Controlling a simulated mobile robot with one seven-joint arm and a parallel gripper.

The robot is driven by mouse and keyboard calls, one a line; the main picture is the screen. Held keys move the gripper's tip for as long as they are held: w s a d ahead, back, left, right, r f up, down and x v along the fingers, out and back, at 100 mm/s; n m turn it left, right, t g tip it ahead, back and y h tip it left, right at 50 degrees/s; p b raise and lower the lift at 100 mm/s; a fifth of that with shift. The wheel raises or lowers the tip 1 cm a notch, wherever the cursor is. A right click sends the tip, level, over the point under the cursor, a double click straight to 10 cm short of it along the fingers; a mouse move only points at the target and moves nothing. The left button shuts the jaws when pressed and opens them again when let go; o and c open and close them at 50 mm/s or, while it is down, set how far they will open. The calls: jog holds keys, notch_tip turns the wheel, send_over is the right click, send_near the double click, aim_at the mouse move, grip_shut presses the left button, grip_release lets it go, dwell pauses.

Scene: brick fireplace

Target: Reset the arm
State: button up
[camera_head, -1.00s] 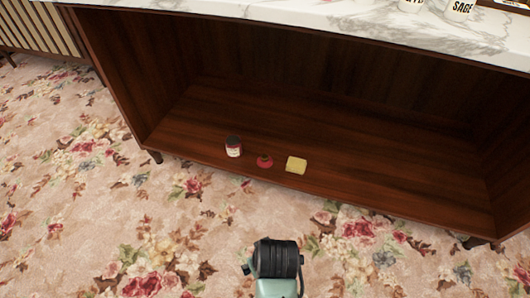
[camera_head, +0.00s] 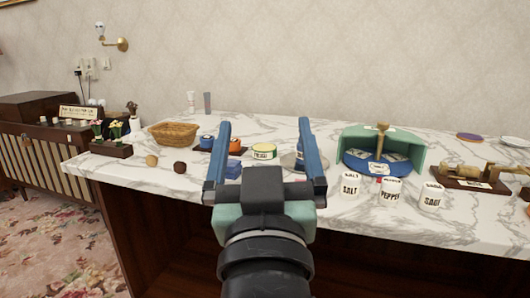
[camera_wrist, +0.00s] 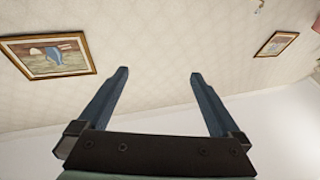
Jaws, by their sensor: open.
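My gripper (camera_head: 264,150) is raised in the middle of the head view, in front of the marble countertop (camera_head: 130,172). Its two blue fingers are spread wide with nothing between them. The fingers overlap part of the counter's clutter in the head view, so some items there are partly hidden.
The counter holds a wicker basket (camera_head: 173,133), a green holder (camera_head: 415,150), and jars labelled salt (camera_head: 350,187), pepper (camera_head: 390,189) and sage (camera_head: 432,197). A wooden cabinet (camera_head: 32,155) stands at left. Framed pictures (camera_wrist: 50,56) hang on the wall.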

jog(key=s+r+t+p, duration=0.25)
jog(key=s+r, duration=0.25)
jog(key=r, duration=0.4)
jog(key=s+r+t+p, duration=0.1)
jog(key=s+r+t, duration=0.2)
jog(key=s+r, duration=0.45)
notch_tip(320, 180, up, 36)
jog(key=w+p, duration=0.2)
jog(key=p, duration=3.4)
jog(key=shift+w+r+m, duration=0.25)
jog(key=shift+m, duration=0.15)
